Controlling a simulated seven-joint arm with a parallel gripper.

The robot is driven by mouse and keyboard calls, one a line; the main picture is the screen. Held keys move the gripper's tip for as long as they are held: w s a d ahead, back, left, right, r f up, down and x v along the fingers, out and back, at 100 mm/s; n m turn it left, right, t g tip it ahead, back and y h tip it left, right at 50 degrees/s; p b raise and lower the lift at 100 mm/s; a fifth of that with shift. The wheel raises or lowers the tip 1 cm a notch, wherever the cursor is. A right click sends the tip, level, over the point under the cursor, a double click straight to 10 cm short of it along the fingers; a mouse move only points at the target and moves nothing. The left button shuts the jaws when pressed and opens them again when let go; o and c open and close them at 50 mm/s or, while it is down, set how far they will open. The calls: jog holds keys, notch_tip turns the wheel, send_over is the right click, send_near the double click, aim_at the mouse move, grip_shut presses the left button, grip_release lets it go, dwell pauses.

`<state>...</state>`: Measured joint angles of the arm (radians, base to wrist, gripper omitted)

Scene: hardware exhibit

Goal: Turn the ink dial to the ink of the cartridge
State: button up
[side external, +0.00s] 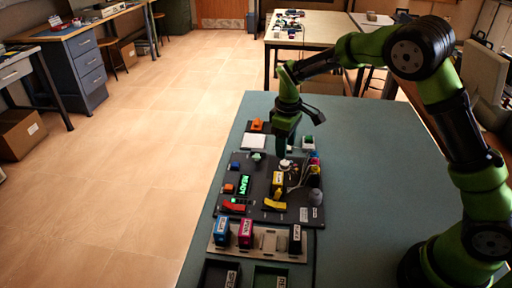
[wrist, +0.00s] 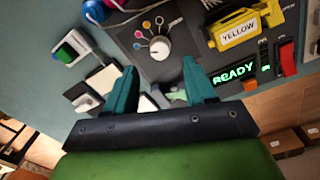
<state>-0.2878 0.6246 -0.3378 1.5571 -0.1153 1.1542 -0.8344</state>
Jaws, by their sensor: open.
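The ink dial (wrist: 158,48) is a round white knob on the dark panel, with a fan of small coloured dots on stalks beside it. I cannot make out where it points. A yellow cartridge (wrist: 238,34) labelled YELLOW sits in the machine beside the dial; it also shows in the side view (side external: 278,180). My gripper (wrist: 161,70) is open and empty, its two teal fingers apart and just short of the dial in the wrist view. In the side view my gripper (side external: 284,150) is pointing down above the panel, close to the dial.
A green READY display (side external: 244,184) is lit. A rack (side external: 270,240) in front holds blue (side external: 221,231), magenta (side external: 246,233) and black (side external: 295,239) cartridges, with a gap between. Ink bottles (side external: 315,164) stand right of the dial. The table's right side (side external: 370,190) is clear.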

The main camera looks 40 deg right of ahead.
aim_at(285, 162)
notch_tip(285, 162, down, 6)
jog(key=shift+d+r, duration=0.1)
jog(key=shift+c, duration=0.5)
grip_shut()
